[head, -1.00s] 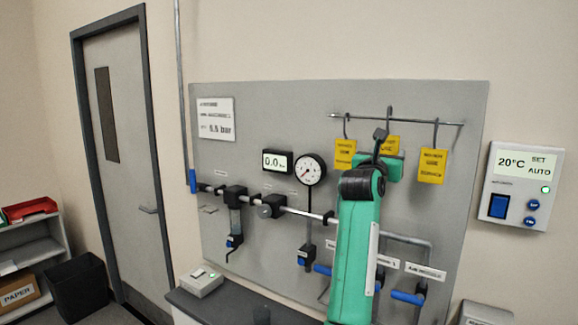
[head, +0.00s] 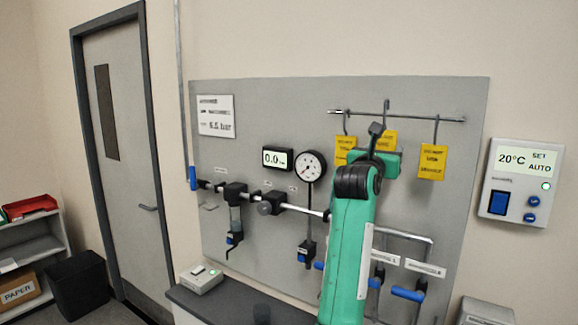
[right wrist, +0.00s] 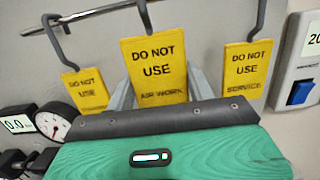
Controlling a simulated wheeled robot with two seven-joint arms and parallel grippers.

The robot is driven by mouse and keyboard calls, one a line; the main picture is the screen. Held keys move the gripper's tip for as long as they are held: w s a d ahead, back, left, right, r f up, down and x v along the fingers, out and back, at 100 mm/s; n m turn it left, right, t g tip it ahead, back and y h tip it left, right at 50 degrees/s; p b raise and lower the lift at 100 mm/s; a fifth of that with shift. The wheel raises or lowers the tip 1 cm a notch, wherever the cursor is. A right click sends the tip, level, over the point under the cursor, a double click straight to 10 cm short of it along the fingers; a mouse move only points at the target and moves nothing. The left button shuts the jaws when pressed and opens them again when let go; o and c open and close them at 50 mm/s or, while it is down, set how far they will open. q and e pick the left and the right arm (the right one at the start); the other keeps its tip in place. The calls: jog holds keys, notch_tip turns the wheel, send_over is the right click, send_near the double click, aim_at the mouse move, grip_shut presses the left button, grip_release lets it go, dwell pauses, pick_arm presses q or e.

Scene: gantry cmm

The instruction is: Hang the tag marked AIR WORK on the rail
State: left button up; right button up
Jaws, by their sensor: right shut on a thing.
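The yellow AIR WORK tag (right wrist: 157,62) reads DO NOT USE and is upright between the two fingers of my right gripper (right wrist: 160,88), which is shut on it. In the head view the tag (head: 386,137) shows above the green gripper body, which hides its lower part. Its grey hook (head: 386,106) rises to the rail (head: 410,117) and its top stands slightly above it. The hook top is cut off in the right wrist view, so I cannot tell whether it rests on the rail. My left gripper is not in view.
Another yellow tag (head: 345,150) hangs on the rail to the left. The SERVICE tag (head: 432,162) hangs to the right; both are close beside the held tag. A gauge (head: 310,166), valves and pipes are on the panel (head: 270,110) below. A thermostat (head: 521,183) is on the wall.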

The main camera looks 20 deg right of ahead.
jog(key=r+b+v, duration=0.1)
jog(key=v, duration=0.5)
jog(key=shift+s+a+b, duration=0.2)
jog(key=shift+a+b, duration=0.1)
jog(key=shift+b, duration=0.05)
dwell(0.5)
